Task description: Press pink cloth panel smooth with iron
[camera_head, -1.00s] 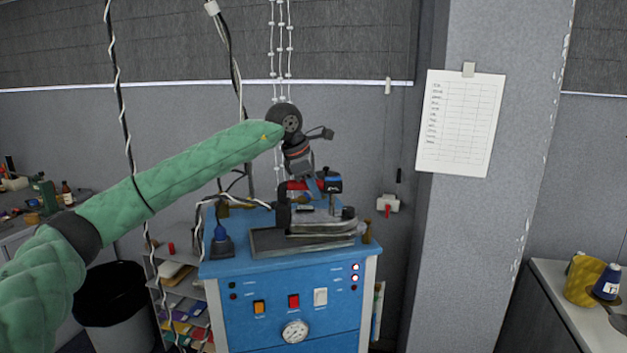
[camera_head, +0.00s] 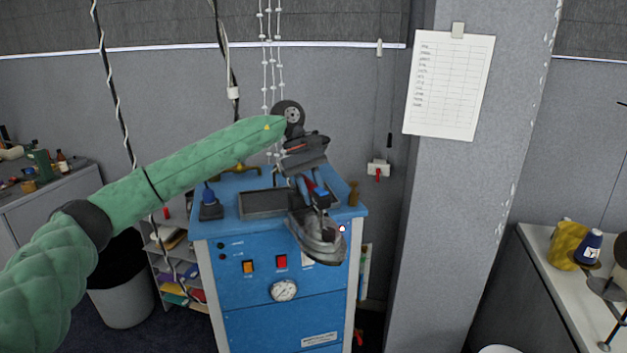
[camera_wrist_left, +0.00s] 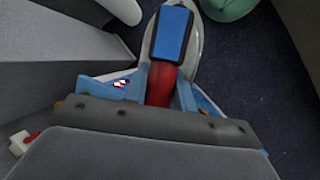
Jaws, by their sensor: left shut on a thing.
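The iron (camera_head: 318,238) has a grey metal body and a red and blue handle. My left gripper (camera_head: 311,190) is shut on the iron's handle and holds it in the air in front of the blue steam station's top. In the left wrist view the iron's red handle (camera_wrist_left: 163,84) sits between the blue fingertips (camera_wrist_left: 160,96), with its blue top part (camera_wrist_left: 172,34) beyond. The pink cloth panel is not in view. My right gripper is not in view.
The blue steam station (camera_head: 228,262) has a dark iron rest (camera_head: 262,203) on top, now empty. A pillar (camera_head: 458,200) stands to the right. A side table (camera_head: 545,275) with yellow and blue items is at far right. A bin (camera_head: 122,300) stands at left.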

